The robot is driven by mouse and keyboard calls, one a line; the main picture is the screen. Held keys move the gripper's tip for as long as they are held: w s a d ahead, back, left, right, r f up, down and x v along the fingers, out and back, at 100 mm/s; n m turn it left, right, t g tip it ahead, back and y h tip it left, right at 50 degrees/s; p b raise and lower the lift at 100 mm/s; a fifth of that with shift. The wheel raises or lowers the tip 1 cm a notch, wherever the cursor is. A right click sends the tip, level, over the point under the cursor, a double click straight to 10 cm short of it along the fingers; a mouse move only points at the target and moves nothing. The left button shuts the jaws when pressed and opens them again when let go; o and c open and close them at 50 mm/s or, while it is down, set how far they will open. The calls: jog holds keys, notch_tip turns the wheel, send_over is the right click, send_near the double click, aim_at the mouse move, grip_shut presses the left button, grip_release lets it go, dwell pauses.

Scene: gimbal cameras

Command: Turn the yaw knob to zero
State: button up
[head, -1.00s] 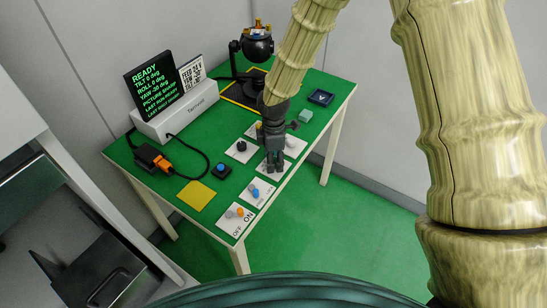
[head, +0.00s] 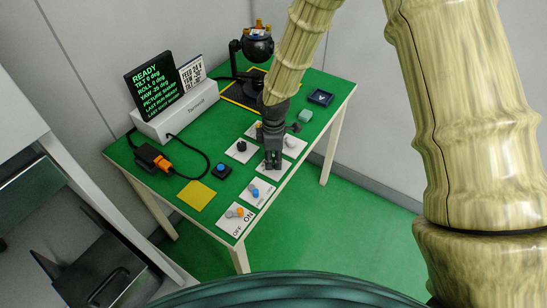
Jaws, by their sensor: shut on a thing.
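My gripper (head: 273,160) points down at a white control plate (head: 262,167) near the front edge of the green table. It is shut on a knob there, which the fingers hide; its label cannot be read, but the yaw reading changes with it. The black display (head: 156,88) at the back left reads READY, tilt 0 deg, roll 0 deg and a yaw of about -25 deg.
Near my gripper are a plate with a black knob (head: 241,147) and one with a grey knob (head: 290,142). A blue button (head: 222,170), a yellow square (head: 196,195), an ON/OFF switch plate (head: 236,219) and a teal block (head: 305,115) lie around. A black gimbal camera (head: 257,46) stands behind.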

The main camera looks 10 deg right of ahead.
aim_at(273, 160)
jog(key=shift+m+p, duration=0.3)
jog(key=shift+m, duration=1.7)
jog(key=o, duration=1)
jog(key=shift+r, duration=0.15)
notch_tip(273, 160, up, 12)
jog(key=shift+f, duration=0.15)
